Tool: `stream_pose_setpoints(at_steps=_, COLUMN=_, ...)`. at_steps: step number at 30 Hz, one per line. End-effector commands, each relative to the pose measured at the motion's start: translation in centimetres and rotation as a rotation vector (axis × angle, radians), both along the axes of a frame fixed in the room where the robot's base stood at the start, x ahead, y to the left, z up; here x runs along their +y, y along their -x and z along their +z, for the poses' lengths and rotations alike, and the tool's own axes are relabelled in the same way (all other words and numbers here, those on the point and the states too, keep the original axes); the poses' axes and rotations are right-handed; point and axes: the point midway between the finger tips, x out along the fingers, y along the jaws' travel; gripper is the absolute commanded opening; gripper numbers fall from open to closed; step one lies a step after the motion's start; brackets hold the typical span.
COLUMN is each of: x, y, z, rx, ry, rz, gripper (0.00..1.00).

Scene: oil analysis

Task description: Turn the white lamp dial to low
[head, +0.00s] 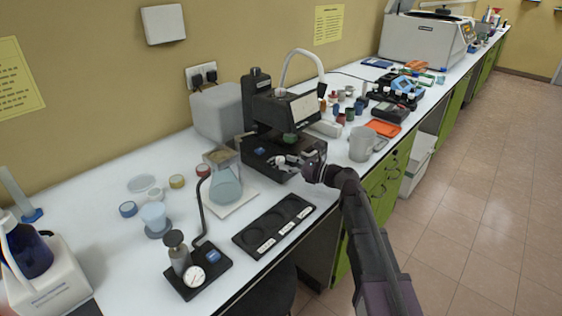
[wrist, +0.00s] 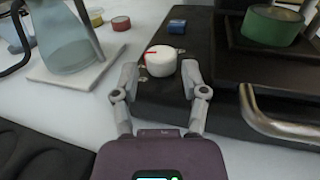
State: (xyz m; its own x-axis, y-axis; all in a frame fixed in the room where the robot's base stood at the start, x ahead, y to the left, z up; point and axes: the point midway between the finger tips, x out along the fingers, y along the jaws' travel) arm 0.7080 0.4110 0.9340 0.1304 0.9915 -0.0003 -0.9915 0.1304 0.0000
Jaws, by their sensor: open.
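The white lamp dial (wrist: 161,61) is a round white knob with a red pointer line on top that points to the left. It sits at the front edge of the black instrument base. My gripper (wrist: 158,78) is open, with one finger on each side of the dial; whether the fingers touch it I cannot tell. In the head view my gripper (head: 291,162) is at the front of the black instrument (head: 279,110), and the dial there is hard to make out from the gripper.
A blue button (wrist: 177,27) is behind the dial. A green-rimmed dish (wrist: 272,25) and a curved metal handle (wrist: 275,122) are to the right. A glass flask (head: 224,185) on a white tile stands left of the instrument. A black tray (head: 273,226) lies in front.

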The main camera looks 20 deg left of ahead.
Motion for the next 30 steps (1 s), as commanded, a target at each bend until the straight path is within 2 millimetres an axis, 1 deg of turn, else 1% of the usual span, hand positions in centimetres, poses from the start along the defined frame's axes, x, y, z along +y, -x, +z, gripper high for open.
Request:
stream_pose_setpoints(at_steps=1, x=0.8, y=-0.2, z=0.0, rx=0.000, ry=0.000, rz=0.001, gripper=0.57)
stream_pose_setpoints(at_steps=3, x=1.5, y=-0.3, z=0.0, rx=0.000, ry=0.000, rz=0.001, gripper=0.57)
stream_pose_setpoints(at_steps=9, x=2.7, y=-0.4, z=0.0, rx=0.000, ry=0.000, rz=-0.001, gripper=0.57)
stream_pose_setpoints(at_steps=20, x=2.9, y=-0.4, z=0.0, rx=0.000, ry=0.000, rz=-0.001, gripper=0.57)
stream_pose_setpoints(at_steps=23, x=2.9, y=-0.4, z=0.0, rx=0.000, ry=0.000, rz=-0.001, gripper=0.30)
stream_pose_setpoints(at_steps=24, x=2.9, y=-0.4, z=0.0, rx=0.000, ry=0.000, rz=-0.001, gripper=0.18)
stream_pose_setpoints(at_steps=26, x=2.9, y=-0.4, z=0.0, rx=0.000, ry=0.000, rz=0.000, gripper=0.00)
stream_pose_setpoints(at_steps=30, x=2.9, y=-0.3, z=0.0, rx=0.000, ry=0.000, rz=-0.001, gripper=0.00)
